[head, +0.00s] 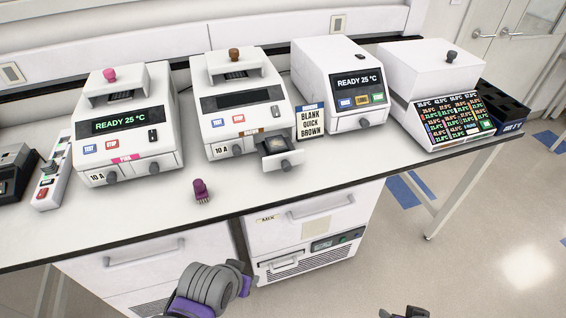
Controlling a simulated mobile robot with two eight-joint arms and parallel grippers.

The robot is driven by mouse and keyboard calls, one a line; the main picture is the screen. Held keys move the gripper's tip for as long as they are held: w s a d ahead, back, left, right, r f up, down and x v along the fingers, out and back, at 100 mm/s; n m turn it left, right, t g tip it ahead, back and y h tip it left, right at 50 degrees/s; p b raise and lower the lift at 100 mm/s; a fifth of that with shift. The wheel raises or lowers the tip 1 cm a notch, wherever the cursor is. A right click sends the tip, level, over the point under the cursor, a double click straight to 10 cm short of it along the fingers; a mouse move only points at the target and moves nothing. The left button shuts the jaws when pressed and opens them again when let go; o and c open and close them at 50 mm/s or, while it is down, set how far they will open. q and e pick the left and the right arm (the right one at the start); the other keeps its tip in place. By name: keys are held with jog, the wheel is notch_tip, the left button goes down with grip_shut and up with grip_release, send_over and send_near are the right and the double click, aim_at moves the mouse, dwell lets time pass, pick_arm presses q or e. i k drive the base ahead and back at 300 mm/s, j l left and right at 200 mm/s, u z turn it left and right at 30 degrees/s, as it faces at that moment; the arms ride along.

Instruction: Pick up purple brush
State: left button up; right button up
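Only a dark bit of my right gripper (402,313) shows at the bottom edge.
Behind the brush stand a thermal cycler with a pink knob (125,125) and one with a brown knob and an open drawer (282,162). Two more machines (340,85) (440,95) stand to the right. The bench top (245,195) around the brush is clear. Cabinets (140,258) are below.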

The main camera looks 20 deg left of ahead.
aim_at(200, 191)
jog(key=u, duration=1.4)
